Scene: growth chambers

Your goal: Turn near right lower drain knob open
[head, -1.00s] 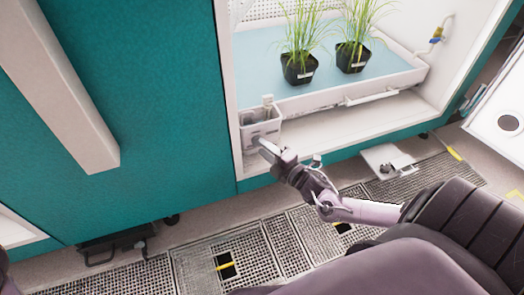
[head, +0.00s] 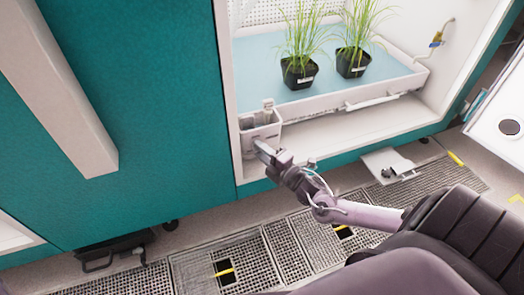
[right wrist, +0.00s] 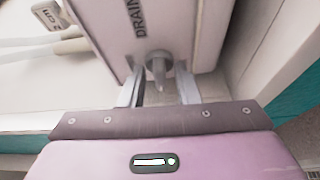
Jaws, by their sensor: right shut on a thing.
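The drain knob (right wrist: 157,68) is a small grey knob with a raised grip. It sits on the front of a white box (head: 262,138) marked "DRAIN" in the right wrist view (right wrist: 178,30). The box stands at the left front corner of the open chamber. My right gripper (head: 260,148) reaches it from the front right. In the right wrist view its two fingers (right wrist: 158,84) are on either side of the knob and shut on it. In the head view the fingertips hide the knob. My left gripper is not in view.
A white tray (head: 300,105) with a pale blue surface holds two potted grass plants (head: 299,72) (head: 352,58). A grey handle bar (head: 60,85) stands out from the teal panel (head: 170,100) at left. Floor gratings (head: 205,270) lie below.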

